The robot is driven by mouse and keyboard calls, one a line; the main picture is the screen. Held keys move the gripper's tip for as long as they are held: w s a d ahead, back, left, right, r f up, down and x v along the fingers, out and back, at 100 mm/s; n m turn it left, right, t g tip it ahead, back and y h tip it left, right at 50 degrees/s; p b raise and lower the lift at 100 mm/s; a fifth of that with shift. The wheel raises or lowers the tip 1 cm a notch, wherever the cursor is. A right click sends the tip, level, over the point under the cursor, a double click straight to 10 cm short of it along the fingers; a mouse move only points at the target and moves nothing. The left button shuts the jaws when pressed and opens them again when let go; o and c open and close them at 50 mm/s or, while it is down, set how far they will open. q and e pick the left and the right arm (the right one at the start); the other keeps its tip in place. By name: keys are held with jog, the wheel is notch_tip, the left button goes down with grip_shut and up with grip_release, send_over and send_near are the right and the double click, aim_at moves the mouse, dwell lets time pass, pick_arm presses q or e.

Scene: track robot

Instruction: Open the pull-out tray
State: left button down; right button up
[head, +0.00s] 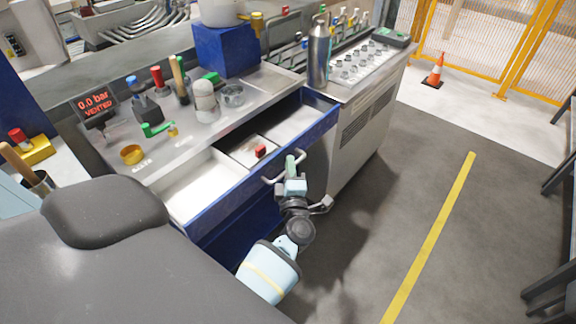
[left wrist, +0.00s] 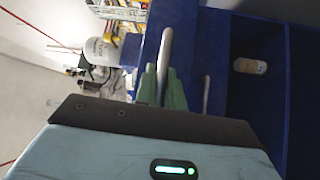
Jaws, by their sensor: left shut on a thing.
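The pull-out tray (head: 238,176) stands open from the bench front. It has a blue front and pale compartments inside. A small red item (head: 260,151) lies in its middle compartment. A silver bar handle (head: 268,181) is on the blue front. My left gripper (head: 291,163) is shut on this handle, outside the tray front. In the left wrist view the greenish fingers (left wrist: 161,88) close around the handle bar (left wrist: 165,50). My right gripper is not in view.
The bench top holds a white jar (head: 205,102), a pressure display (head: 95,104) and a blue block (head: 225,48). A metal bottle (head: 318,55) stands right of the tray.

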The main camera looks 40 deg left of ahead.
pick_arm(q)
jog(key=shift+d, duration=0.35)
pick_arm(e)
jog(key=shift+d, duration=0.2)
pick_arm(q)
jog(key=c, duration=1.8)
grip_release()
jog(key=shift+o, duration=0.2)
jog(key=shift+s, duration=0.1)
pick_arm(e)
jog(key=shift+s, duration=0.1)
